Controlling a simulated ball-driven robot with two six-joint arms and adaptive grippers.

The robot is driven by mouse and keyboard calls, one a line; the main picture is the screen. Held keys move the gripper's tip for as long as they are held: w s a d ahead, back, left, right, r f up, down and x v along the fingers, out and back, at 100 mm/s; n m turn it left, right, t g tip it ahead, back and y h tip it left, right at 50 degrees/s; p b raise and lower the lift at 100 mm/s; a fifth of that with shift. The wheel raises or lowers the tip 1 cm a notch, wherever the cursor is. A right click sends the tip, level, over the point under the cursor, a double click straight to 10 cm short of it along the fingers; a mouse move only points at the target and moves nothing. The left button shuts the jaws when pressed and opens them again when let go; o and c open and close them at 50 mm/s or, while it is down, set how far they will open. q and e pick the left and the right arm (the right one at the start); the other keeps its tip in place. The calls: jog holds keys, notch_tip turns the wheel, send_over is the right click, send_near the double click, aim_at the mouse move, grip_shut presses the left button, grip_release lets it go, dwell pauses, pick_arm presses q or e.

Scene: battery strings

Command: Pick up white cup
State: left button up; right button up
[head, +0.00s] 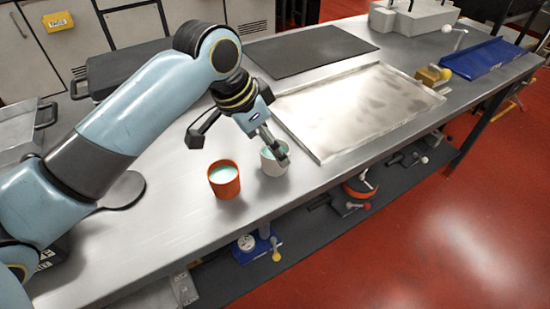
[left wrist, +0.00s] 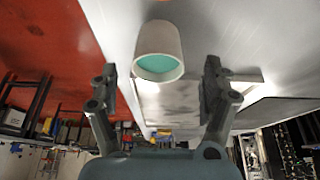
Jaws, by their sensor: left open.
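The white cup (head: 273,161) stands upright on the metal bench, with pale green contents. In the left wrist view the white cup (left wrist: 158,48) shows ahead of the gap between my fingers. My left gripper (head: 279,148) is at the cup in the head view, with one finger in front of part of its rim. In the left wrist view my left gripper (left wrist: 160,88) is open, its two fingers wide apart with nothing between the tips. I cannot tell whether a finger touches the cup. My right gripper is in neither view.
An orange cup (head: 224,181) with pale green contents stands just left of the white cup. A shallow metal tray (head: 318,153) lies to the right, a dark mat (head: 312,50) behind. The bench's front edge is close, with red floor beyond.

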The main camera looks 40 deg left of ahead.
pick_arm(q)
jog(key=x, duration=0.4)
jog(key=shift+s+d+f+b, duration=0.1)
jog(key=shift+f+b, duration=0.2)
jog(key=shift+f, duration=0.2)
jog(key=c, duration=1.3)
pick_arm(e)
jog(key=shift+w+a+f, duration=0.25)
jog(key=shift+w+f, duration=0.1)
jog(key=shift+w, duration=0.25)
